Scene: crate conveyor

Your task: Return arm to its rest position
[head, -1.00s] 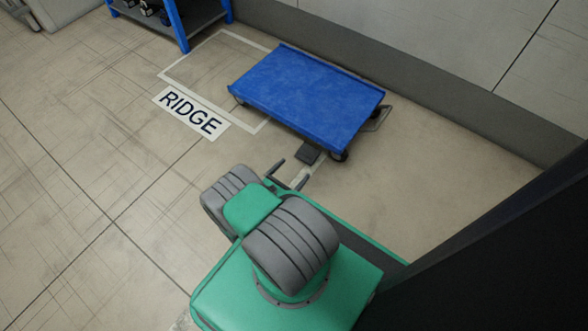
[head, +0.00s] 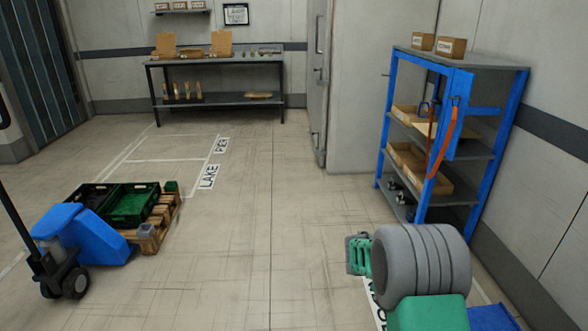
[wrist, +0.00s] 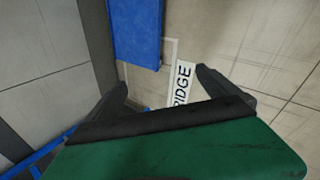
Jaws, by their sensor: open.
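My gripper (wrist: 163,88) shows in the wrist view as two dark fingers spread apart. It is open, with nothing between the fingertips except the floor beyond. In the head view my green and grey arm is at the lower right, bent in front of the blue shelf; the fingers cannot be made out there. The wrist view looks down on the floor label RIDGE (wrist: 183,83), partly cut off by a finger, and on a blue flat cart (wrist: 136,32) at the top.
A blue shelf rack (head: 383,150) with cardboard boxes stands behind my arm. A pallet (head: 158,222) with green and black crates and a blue pallet truck (head: 85,237) are at the left. A workbench (head: 215,63) is at the back. The middle floor is clear.

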